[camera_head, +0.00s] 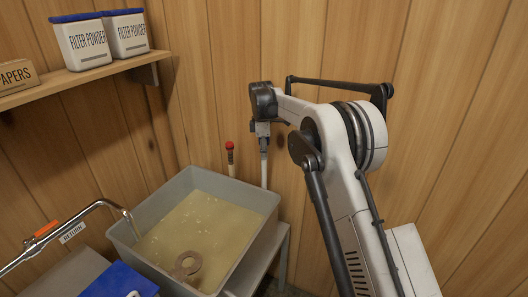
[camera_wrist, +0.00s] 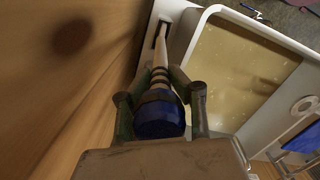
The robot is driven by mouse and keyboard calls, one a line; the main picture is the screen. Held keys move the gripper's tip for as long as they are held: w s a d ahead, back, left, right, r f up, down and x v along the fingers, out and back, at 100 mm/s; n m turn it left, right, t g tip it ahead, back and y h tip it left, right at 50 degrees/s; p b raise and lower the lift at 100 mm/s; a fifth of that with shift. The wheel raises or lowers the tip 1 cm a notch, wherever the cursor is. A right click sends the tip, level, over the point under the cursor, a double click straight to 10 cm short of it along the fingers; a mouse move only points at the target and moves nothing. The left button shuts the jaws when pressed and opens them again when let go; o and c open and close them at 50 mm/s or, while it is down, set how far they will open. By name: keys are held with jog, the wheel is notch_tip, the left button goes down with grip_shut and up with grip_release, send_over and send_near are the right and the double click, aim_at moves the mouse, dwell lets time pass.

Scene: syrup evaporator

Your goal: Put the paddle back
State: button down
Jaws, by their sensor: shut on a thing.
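My gripper (camera_head: 263,131) is above the back right corner of the vat, close to the wooden wall. In the wrist view my gripper (camera_wrist: 161,82) is shut on the handle of the paddle (camera_wrist: 158,122), which has a blue end and dark bands. Its pale shaft (camera_head: 263,172) hangs roughly upright below the gripper in the head view. In the wrist view the shaft runs toward a dark slot (camera_wrist: 159,36) in a pale surface. I cannot tell whether its lower end is inside the slot; that end is hidden behind the vat in the head view.
The grey vat (camera_head: 263,200) holds murky yellowish liquid, with a brown ring-shaped piece (camera_head: 186,266) at its front. A red-topped stick (camera_head: 230,158) stands behind the vat. A metal return pipe (camera_head: 85,210) is at left. A shelf (camera_head: 90,75) holds filter powder tubs.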

aim_at(264, 163)
jog(key=shift+f+b, duration=1.55)
jog(key=shift+f, duration=1.2)
jog(key=c, duration=0.9)
grip_release()
jog(key=shift+o, duration=0.2)
jog(key=shift+r, duration=0.1)
jog(key=shift+a+r+p, duration=0.15)
jog(key=shift+r+p, duration=1.45)
jog(key=shift+r, duration=2.3)
